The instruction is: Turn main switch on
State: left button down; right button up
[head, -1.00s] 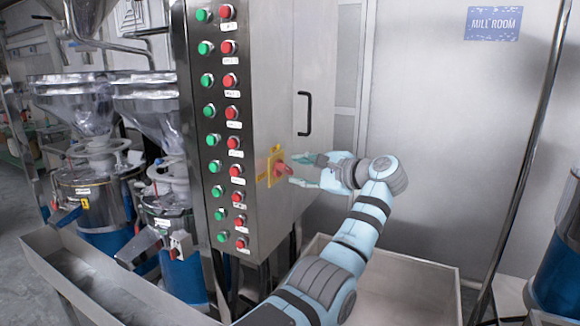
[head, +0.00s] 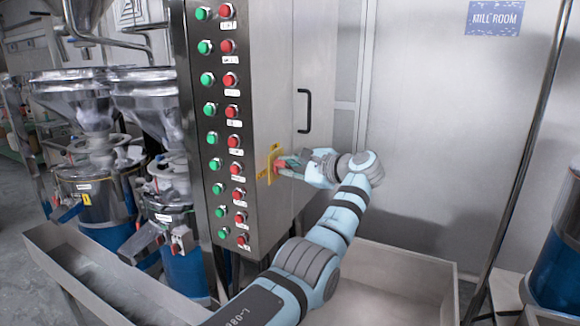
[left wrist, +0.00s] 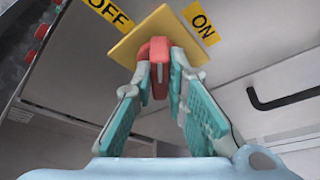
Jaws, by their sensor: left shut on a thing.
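The main switch is a red rotary handle (left wrist: 159,62) on a yellow plate (left wrist: 150,22) on the side of the steel cabinet (head: 262,100). In the left wrist view an OFF label (left wrist: 108,12) is at the upper left and an ON label (left wrist: 201,24) at the upper right. My left gripper (left wrist: 160,72) is shut on the red handle, with one finger on each side. In the head view my left gripper (head: 287,165) covers part of the switch. My right gripper is in neither view.
The cabinet front carries green buttons (head: 210,138) and red buttons (head: 232,140). A black door handle (head: 304,111) is above the switch. A steel bin (head: 405,255) stands below my arm. Mills (head: 95,195) with hoppers stand at the left.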

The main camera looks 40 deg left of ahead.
pick_arm(q)
jog(key=m+p, duration=0.1)
jog(key=p, duration=0.1)
jog(key=m+g+h+p, duration=0.1)
jog(key=p, duration=0.1)
jog(key=shift+w+a+r, duration=0.1)
jog(key=shift+w+r, duration=0.05)
jog(key=shift+r, duration=0.1)
jog(key=shift+f, duration=0.1)
jog(key=c, duration=1.6)
grip_release()
